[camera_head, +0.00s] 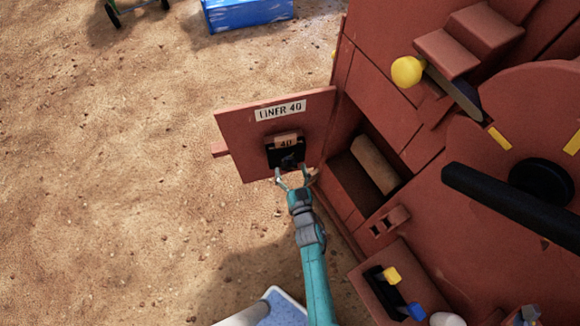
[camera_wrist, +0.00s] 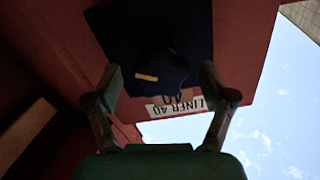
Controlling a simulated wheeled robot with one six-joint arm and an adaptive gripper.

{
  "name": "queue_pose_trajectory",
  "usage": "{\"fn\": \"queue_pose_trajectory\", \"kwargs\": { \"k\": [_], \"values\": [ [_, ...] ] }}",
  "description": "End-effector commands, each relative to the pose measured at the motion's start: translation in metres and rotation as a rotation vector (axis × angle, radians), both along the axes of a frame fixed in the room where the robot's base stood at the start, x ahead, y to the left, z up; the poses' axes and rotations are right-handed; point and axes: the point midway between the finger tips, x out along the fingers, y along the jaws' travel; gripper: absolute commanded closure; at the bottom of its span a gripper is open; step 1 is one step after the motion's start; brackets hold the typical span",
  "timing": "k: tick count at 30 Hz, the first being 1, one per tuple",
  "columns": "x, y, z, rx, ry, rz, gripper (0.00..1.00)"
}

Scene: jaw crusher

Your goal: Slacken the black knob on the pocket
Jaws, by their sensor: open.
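The black knob (camera_wrist: 158,72) shows in the wrist view as a dark lobed shape with a yellow mark, between my two open fingers. It sits on the dark pocket (camera_wrist: 190,25). In the head view the black pocket (camera_head: 272,154) is on the red door panel and holds a tan piece marked 40 (camera_head: 286,141). The knob (camera_head: 289,160) is small and dark there. My gripper (camera_head: 292,180) is open just below the pocket, fingers pointing at it, and also shows in the wrist view (camera_wrist: 163,82). Contact with the knob cannot be told.
The red door panel (camera_head: 240,125), labelled LINER 40 (camera_head: 280,110), stands swung out from the red machine. Beside it is an opening with a tan roller-like piece (camera_head: 375,164). A yellow ball knob (camera_head: 407,71) and black bar (camera_head: 510,205) are to the right. Sandy ground (camera_head: 110,190) lies open left.

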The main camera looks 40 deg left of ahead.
Motion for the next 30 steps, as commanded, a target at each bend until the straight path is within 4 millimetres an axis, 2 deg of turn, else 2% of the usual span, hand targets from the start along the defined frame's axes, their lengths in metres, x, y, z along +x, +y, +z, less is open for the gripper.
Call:
{"fn": "queue_pose_trajectory", "kwargs": {
  "k": [5,14,17,21,22,30],
  "values": [
    [0.0069,0.0089,0.0003,0.000,0.000,0.000,0.18],
    [0.0077,0.0099,0.0000,0.000,0.000,-0.001,0.18],
    [0.0076,0.0098,0.0000,0.000,0.000,0.000,0.40],
    [0.0076,0.0097,0.0001,0.000,0.000,0.000,0.75],
    [0.0076,0.0098,0.0001,0.000,0.000,0.000,0.78],
    [0.0077,0.0097,0.0002,-0.013,-0.017,0.000,0.78]
  ]
}}
